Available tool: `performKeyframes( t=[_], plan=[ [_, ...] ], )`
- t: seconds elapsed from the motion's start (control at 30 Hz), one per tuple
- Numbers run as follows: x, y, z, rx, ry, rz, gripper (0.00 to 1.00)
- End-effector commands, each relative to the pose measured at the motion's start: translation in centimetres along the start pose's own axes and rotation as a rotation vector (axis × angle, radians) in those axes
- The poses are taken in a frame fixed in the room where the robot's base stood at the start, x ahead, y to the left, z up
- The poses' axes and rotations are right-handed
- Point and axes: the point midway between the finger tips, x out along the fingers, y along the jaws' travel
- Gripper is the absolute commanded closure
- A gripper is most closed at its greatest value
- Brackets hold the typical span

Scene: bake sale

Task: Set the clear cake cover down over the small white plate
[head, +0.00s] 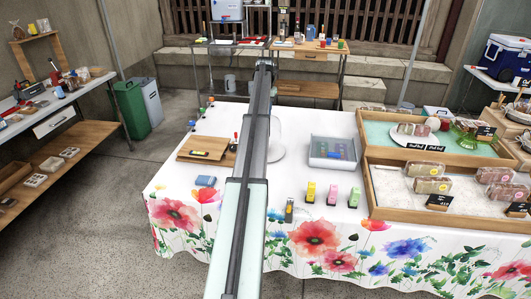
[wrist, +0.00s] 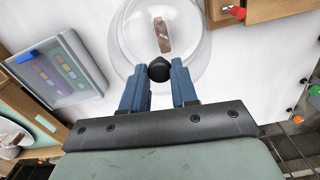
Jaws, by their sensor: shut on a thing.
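My gripper (wrist: 159,70) shows in the wrist view, with its two blue fingers on either side of the black knob of the clear cake cover (wrist: 125,38). It is shut on that knob. The cover is a see-through dome above the white cloth. A brown slice (wrist: 162,35) shows through it, on what looks like the small white plate, whose rim is hard to tell from the dome's edge. I cannot tell whether the cover touches the plate or cloth. In the head view my arm hides the gripper and most of this spot; a pale round edge (head: 278,140) shows just right of it.
A grey tray (head: 317,160) with coloured items lies right of the arm, and a wooden board (head: 190,150) lies left. Several small coloured bottles (head: 333,195) stand near the front edge. Wooden display trays (head: 400,212) fill the table's right side.

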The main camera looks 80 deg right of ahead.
Motion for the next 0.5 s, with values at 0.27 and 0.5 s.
performKeyframes(
  t=[0.27,0.5],
  plan=[
    [-0.27,-0.29,-1.39,0.229,0.011,-0.004,1.00],
    [0.00,-0.28,-1.38,0.328,0.012,-0.005,1.00]
  ],
)
